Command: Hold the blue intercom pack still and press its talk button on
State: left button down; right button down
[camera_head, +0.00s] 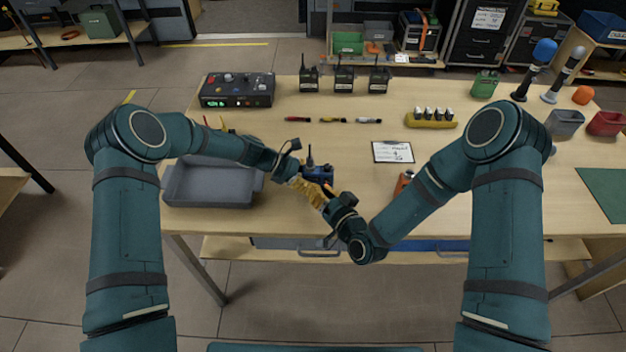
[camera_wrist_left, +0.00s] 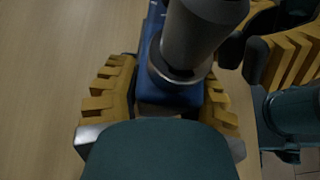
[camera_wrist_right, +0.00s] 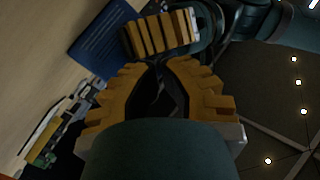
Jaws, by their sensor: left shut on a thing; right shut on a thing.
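The blue intercom pack (camera_head: 320,174) is near the front edge of the wooden table, with a dark antenna standing up from it. My left gripper (camera_head: 305,186) is shut on the pack; the left wrist view shows the blue body (camera_wrist_left: 168,92) between its yellow fingers, partly covered by a dark grey cylinder. My right gripper (camera_head: 332,192) is close beside it at the front. In the right wrist view its fingers (camera_wrist_right: 158,64) close together at the tips; what they grip cannot be made out. The pack's blue face (camera_wrist_right: 105,40) lies beyond them. I cannot see the talk button.
A grey tray (camera_head: 212,203) is left of the pack, and a clipboard (camera_head: 392,160) is behind it to the right. A control box (camera_head: 237,101), several black radios (camera_head: 344,85) and a yellow holder (camera_head: 431,125) stand farther back.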

jog(key=shift+w, duration=0.15)
jog(key=shift+w, duration=0.35)
jog(key=shift+w, duration=0.1)
dwell(0.6)
jog(key=shift+s, duration=0.6)
jog(key=shift+s+a, duration=0.2)
jog(key=shift+s, duration=2.8)
